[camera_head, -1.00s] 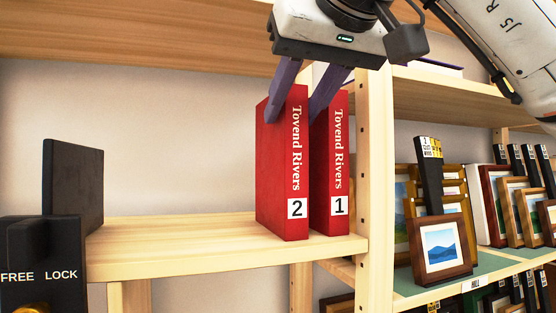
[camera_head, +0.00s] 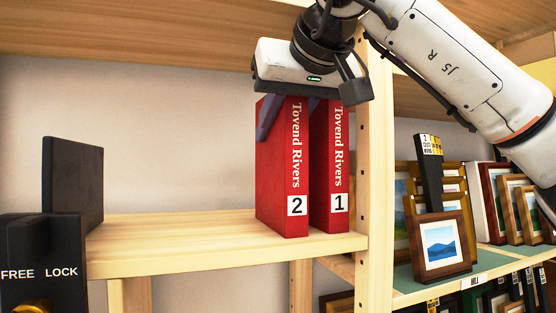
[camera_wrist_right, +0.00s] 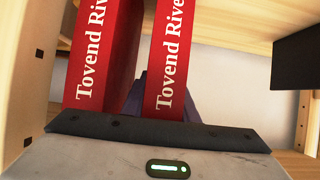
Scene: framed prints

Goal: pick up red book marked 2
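The red book marked 2 (camera_head: 283,175) stands upright on the wooden shelf, its spine facing me, left of the red book marked 1 (camera_head: 331,180). A narrow gap parts them. My right gripper (camera_head: 290,108) is over the top of book 2, pointing down. One purple finger is at the left side of book 2, the other in the gap between the books. The fingers look open around book 2; contact cannot be made out. In the right wrist view, book 2 (camera_wrist_right: 171,60) is right of book 1 (camera_wrist_right: 105,50). My left gripper is not in view.
A black upright block (camera_head: 75,185) and a black FREE/LOCK box (camera_head: 40,260) stand at the left. A wooden post (camera_head: 376,190) is close right of book 1. Framed prints (camera_head: 440,245) fill the right shelves.

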